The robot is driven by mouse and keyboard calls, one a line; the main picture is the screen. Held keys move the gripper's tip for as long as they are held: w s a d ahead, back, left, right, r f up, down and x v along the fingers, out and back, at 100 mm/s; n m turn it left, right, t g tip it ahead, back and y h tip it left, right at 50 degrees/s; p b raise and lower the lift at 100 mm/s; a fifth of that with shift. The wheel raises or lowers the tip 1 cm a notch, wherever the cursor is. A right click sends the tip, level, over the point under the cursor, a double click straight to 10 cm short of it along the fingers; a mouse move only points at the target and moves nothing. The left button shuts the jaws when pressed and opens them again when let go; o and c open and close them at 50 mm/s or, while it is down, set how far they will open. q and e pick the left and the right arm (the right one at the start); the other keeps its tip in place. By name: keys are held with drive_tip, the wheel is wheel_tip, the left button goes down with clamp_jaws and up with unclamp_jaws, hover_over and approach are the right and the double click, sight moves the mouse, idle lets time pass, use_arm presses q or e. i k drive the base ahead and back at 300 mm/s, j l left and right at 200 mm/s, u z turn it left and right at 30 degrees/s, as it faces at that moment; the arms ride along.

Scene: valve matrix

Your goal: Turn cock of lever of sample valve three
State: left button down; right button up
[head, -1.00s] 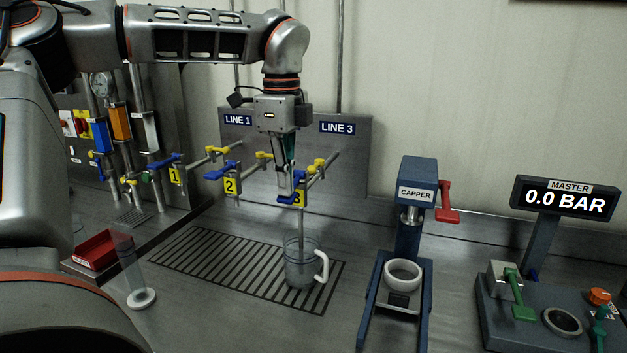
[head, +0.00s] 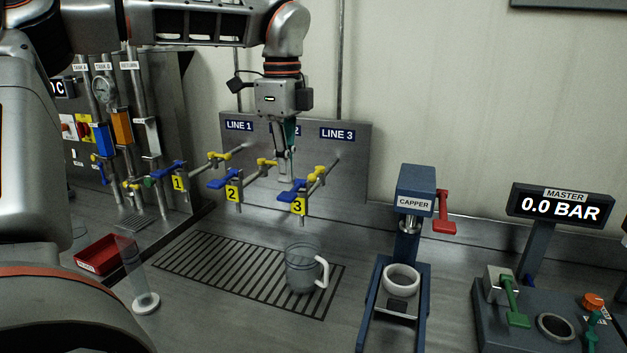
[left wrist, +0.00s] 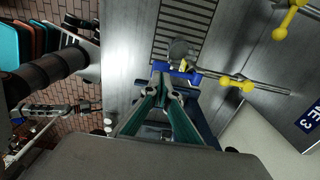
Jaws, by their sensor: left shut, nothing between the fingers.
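Sample valve three (head: 299,207) carries a yellow tag "3" on the LINE 3 pipe at the back panel. Its blue lever (head: 290,193) lies across the pipe, pointing left like the lever of valve two. A yellow cock (head: 318,171) sits further back on the pipe. My left gripper (head: 285,177) points down, shut and empty, just above and behind the blue lever. In the left wrist view, its closed fingertips (left wrist: 167,85) are near the blue lever (left wrist: 190,75); I cannot tell whether they touch. My right gripper is not in view.
A glass mug (head: 300,272) stands on the drain grate (head: 215,270) below valve three. Valve two (head: 232,194) is close to the left. The capper (head: 413,200) stands to the right, with a 0.0 BAR display beyond. A red tray (head: 100,255) is at left.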

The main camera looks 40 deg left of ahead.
sight(312, 178)
drive_tip(key=k, duration=1)
